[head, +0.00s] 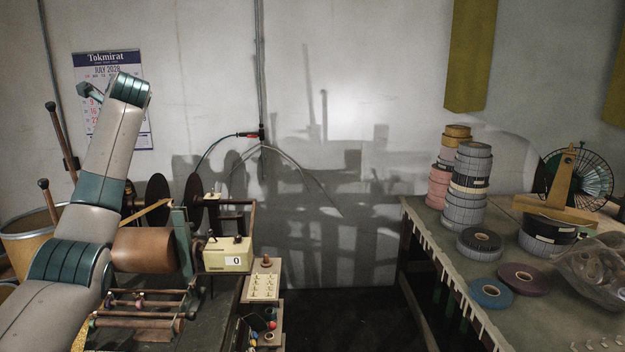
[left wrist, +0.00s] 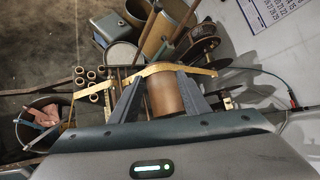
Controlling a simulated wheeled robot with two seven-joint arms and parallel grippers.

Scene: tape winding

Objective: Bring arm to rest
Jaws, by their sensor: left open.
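My left arm (head: 85,210) rises from the lower left of the head view and bends at the top, in front of the wall calendar. Its gripper cannot be made out clearly there. In the left wrist view my left gripper (left wrist: 160,82) is open, with two dark fingers apart and nothing held between them. Beyond the fingers is the winding machine's brown roller (left wrist: 163,97), with a yellow strip (left wrist: 150,70) across it. The roller (head: 145,250) also shows beside my arm in the head view. My right arm and gripper are not in view.
A counter box (head: 228,255) reading 0 stands on the machine at the left bench. The right table (head: 425,225) carries stacked tape rolls (head: 468,185), loose rolls, a wooden dispenser (head: 560,185) and a clear bag (head: 597,270). A dark gap lies between bench and table.

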